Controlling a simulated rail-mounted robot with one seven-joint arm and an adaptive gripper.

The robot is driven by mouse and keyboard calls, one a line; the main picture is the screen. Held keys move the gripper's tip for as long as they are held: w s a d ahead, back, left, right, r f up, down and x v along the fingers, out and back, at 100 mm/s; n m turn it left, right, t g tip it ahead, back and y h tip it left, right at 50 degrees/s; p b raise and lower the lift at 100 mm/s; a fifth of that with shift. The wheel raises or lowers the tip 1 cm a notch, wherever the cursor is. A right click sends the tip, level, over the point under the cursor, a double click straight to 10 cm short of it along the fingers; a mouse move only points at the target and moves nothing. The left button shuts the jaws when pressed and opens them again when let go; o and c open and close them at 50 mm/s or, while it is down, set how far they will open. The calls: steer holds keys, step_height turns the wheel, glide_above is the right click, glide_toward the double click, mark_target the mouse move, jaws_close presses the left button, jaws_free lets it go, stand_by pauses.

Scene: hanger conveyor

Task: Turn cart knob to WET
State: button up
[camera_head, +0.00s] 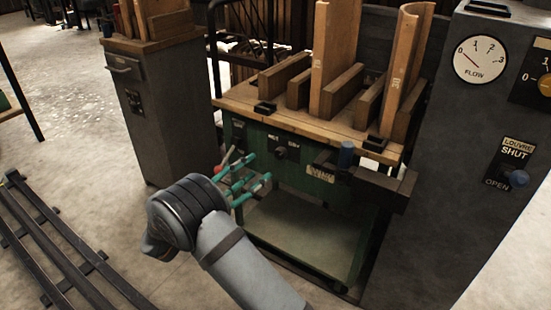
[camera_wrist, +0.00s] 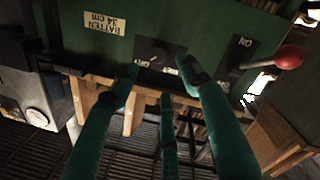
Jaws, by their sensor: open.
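The cart's green front panel (camera_head: 305,172) carries a small dark knob (camera_head: 281,152) on a black plate. In the wrist view the knob (camera_wrist: 156,54) shows just beyond the fingertips, with small white lettering beside it that is upside down and partly covered by a finger. I cannot tell which way the knob points. My gripper (camera_head: 250,178) has green fingers and is open in front of the panel, left of and below the knob in the head view. In the wrist view my gripper (camera_wrist: 162,80) has its fingers spread, with nothing between them and apart from the knob.
A red-balled lever (camera_wrist: 289,56) sticks out near the fingers. Wooden boards (camera_head: 335,60) stand on the cart top (camera_head: 235,104). A grey louvre panel (camera_head: 440,130) stands right, a grey cabinet (camera_head: 160,110) left. Rails (camera_head: 60,250) cross the floor at lower left.

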mark_target(277, 154)
steer(key=b+x, duration=0.2)
steer(key=x, duration=0.7)
steer(key=shift+w+d+b, duration=0.1)
steer(key=shift+d+b, duration=0.1)
steer(key=shift+b, duration=0.1)
steer(key=c, duration=1.1)
steer(key=shift+a, duration=0.1)
steer(key=shift+c, duration=0.3)
